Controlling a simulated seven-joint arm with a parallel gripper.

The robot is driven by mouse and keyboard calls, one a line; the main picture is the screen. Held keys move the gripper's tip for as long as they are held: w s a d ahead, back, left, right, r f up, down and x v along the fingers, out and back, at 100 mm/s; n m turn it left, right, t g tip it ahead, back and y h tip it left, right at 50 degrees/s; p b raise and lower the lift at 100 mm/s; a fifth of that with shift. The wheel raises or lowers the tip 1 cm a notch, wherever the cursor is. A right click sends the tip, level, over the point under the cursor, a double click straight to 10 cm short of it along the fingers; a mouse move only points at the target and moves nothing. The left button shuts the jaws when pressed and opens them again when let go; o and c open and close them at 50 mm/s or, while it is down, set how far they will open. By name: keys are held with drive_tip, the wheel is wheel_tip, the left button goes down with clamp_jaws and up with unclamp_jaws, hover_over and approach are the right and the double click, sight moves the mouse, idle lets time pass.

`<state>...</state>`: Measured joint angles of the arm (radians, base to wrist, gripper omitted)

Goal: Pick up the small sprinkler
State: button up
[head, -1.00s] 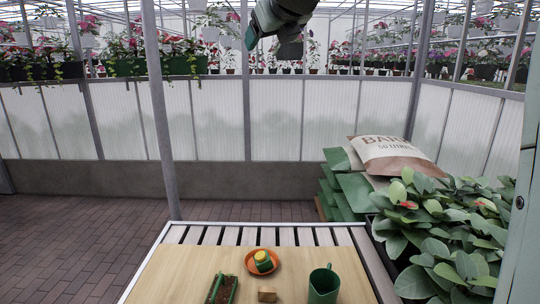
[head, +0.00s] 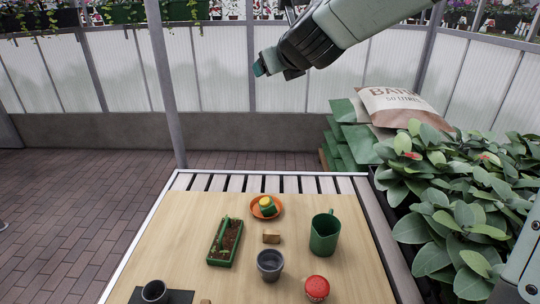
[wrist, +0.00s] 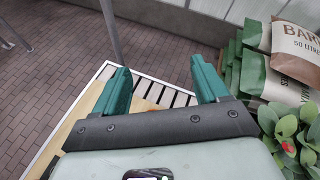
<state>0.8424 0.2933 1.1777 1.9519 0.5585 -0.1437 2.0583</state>
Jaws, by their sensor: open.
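No item is clearly marked as a sprinkler. A small green item with a yellow top (head: 266,204) sits on an orange saucer (head: 279,212) at the back of the wooden table top. A green jug with a handle (head: 324,240) stands to its right, nearer the front. My gripper (head: 258,70) is high above the table's far side, apart from everything on it. In the wrist view my gripper (wrist: 160,72) shows two teal fingers spread wide, with nothing between them.
On the wooden top (head: 180,235) are a green planter of soil (head: 222,244), a small tan block (head: 271,237), a grey pot (head: 270,263), a red-topped item (head: 317,287) and a dark cup (head: 154,290). Leafy plants (head: 440,210) and stacked sacks (head: 385,115) stand on the right.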

approach(264, 199)
drive_tip(key=x, duration=0.5)
drive_tip(key=shift+w+f, duration=0.1)
drive_tip(key=shift+w, duration=0.3)
drive_tip(key=x, duration=0.2)
drive_tip(key=f+x, duration=0.1)
drive_tip(key=x, duration=0.1)
drive_tip(key=shift+w+a+f, duration=0.15)
drive_tip(key=shift+w+f, duration=0.1)
drive_tip(key=shift+w, duration=0.4)
drive_tip(key=shift+c, duration=0.3)
